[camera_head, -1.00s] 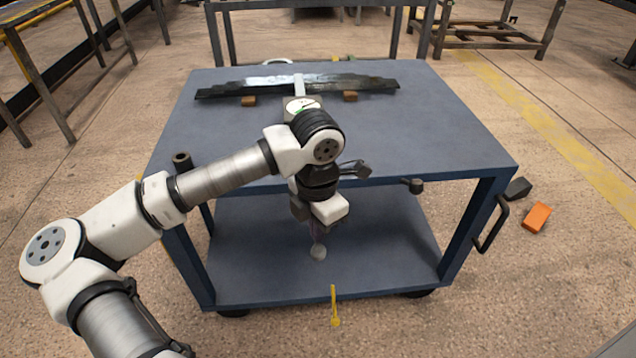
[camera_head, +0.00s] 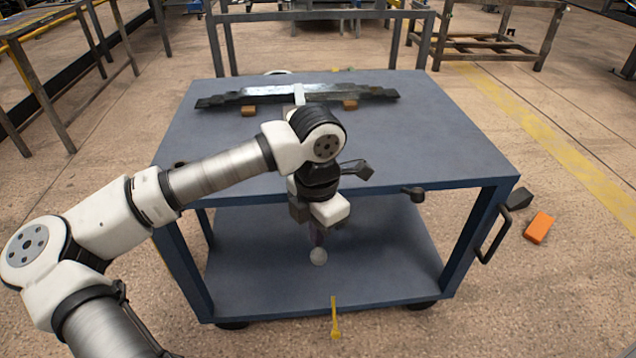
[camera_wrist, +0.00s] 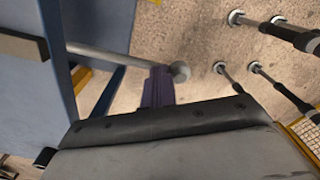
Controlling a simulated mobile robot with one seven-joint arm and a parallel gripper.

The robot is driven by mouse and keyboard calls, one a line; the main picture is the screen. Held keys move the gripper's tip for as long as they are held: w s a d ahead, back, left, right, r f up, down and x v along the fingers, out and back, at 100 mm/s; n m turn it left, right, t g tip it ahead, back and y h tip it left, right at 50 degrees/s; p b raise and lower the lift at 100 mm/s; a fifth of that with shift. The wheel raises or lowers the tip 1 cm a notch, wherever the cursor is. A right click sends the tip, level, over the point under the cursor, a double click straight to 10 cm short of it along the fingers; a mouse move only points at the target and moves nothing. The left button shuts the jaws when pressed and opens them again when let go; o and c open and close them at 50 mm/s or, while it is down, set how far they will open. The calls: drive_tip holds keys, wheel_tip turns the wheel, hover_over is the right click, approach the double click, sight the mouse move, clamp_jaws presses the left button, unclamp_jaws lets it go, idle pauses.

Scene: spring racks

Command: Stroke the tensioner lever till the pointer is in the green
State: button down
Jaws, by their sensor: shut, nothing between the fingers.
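The tensioner lever (camera_wrist: 108,55) is a grey rod with a round pale knob (camera_wrist: 181,71) at its end, in the wrist view. In the head view the knob (camera_head: 318,257) shows just below my gripper (camera_head: 317,240). My gripper is shut and empty, pointing down in front of the bench. Its purplish fingers (camera_wrist: 158,84) cross the rod close to the knob in the wrist view; I cannot tell whether they touch it. The gauge with the pointer is hidden behind my arm. A dark leaf spring (camera_head: 330,92) lies across the bench's back with a white upright piece (camera_head: 299,94) at its middle.
The blue bench (camera_head: 430,140) has a lower shelf (camera_head: 260,285) and a side handle (camera_head: 492,228). A black knob (camera_head: 414,193) sticks out at its front edge. An orange block (camera_head: 538,228) and a yellow object (camera_head: 335,318) are on the floor. The bench top's right is clear.

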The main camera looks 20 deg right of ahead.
wheel_tip(320, 180, up, 12)
drive_tip(key=p, duration=0.6)
drive_tip(key=shift+f, duration=0.1)
idle(0.4)
wheel_tip(320, 180, down, 19)
drive_tip(key=b, duration=1.7)
drive_tip(key=shift+r, duration=0.2)
wheel_tip(320, 180, up, 19)
drive_tip(key=p, duration=1.2)
